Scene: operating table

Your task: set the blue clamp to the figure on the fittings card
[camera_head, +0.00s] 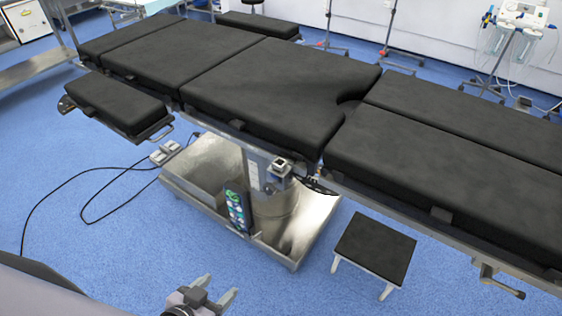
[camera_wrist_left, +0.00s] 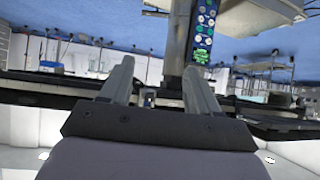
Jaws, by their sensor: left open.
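I cannot make out a blue clamp or a readable fittings card in either view. A small grey metal fitting (camera_head: 281,168) sits on the operating table's near side above the column; its colour does not read as blue. Another metal fitting with a handle (camera_head: 491,275) is on the side rail at the lower right. My left gripper (camera_head: 217,288) is open and empty, low at the front, short of the table. In the left wrist view its two fingers (camera_wrist_left: 158,68) are spread with nothing held between them. My right gripper is not in view.
The black-padded operating table (camera_head: 260,85) spans the room. A control panel with coloured buttons (camera_head: 238,213) hangs by its metal base (camera_head: 205,170), also showing in the left wrist view (camera_wrist_left: 203,30). A black-topped step stool (camera_head: 375,248) stands right; a foot pedal (camera_head: 165,152) and cable lie left.

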